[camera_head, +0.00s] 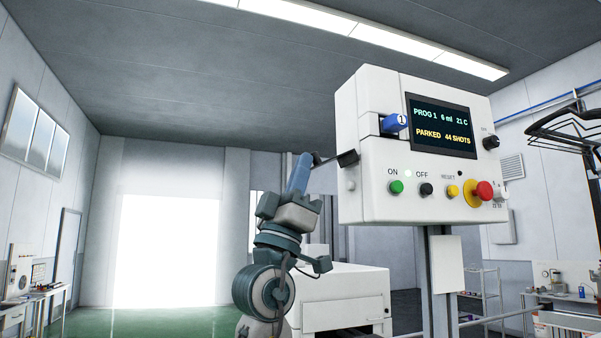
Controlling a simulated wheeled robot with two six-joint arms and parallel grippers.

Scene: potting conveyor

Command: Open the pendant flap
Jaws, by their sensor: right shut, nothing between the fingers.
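The pendant (358,195) is a white box on a grey post, with a lit screen (441,125) on its front. At the upper left of its front is a dark opening with a blue piece (393,123) marked "1" sticking out. I cannot tell which part is the flap, or how far it is open. A thin dark bar ending in a black block (348,158) shows between the fingertips and the pendant's left side; contact cannot be told. My left gripper is not in view.
Green, black, yellow and red buttons (484,191) line the pendant's lower front. A white machine (345,293) stands below and behind my arm. A black wire rack (570,125) is at the far right. The space left of my arm is clear.

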